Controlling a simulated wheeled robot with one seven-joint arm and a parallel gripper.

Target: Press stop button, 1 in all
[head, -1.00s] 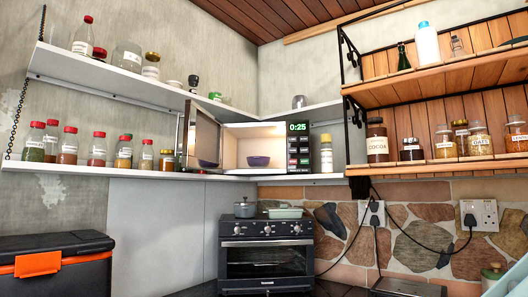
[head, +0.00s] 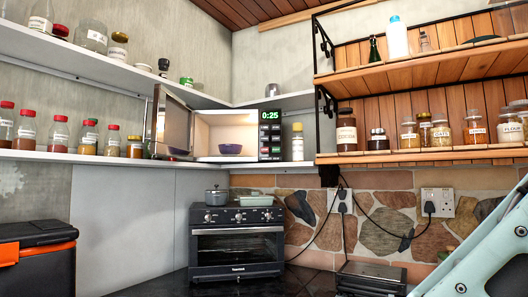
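The microwave (head: 197,149) stands in the corner on the lower white shelf, with its door (head: 171,125) swung open to the left. A purple bowl (head: 230,149) sits inside it. Its black control panel (head: 271,147) is on the right side, with a green display (head: 270,116) reading 0:25 and several small buttons below. The labels are too small to read, so I cannot tell which one is the stop button. My arm shows as a pale link at the lower right. My gripper is out of view, well apart from the panel in this picture.
Wooden shelves (head: 425,73) with jars stick out at the right. A toaster oven (head: 238,242) with a pot (head: 217,196) on top stands below. Spice jars line the white shelves at left.

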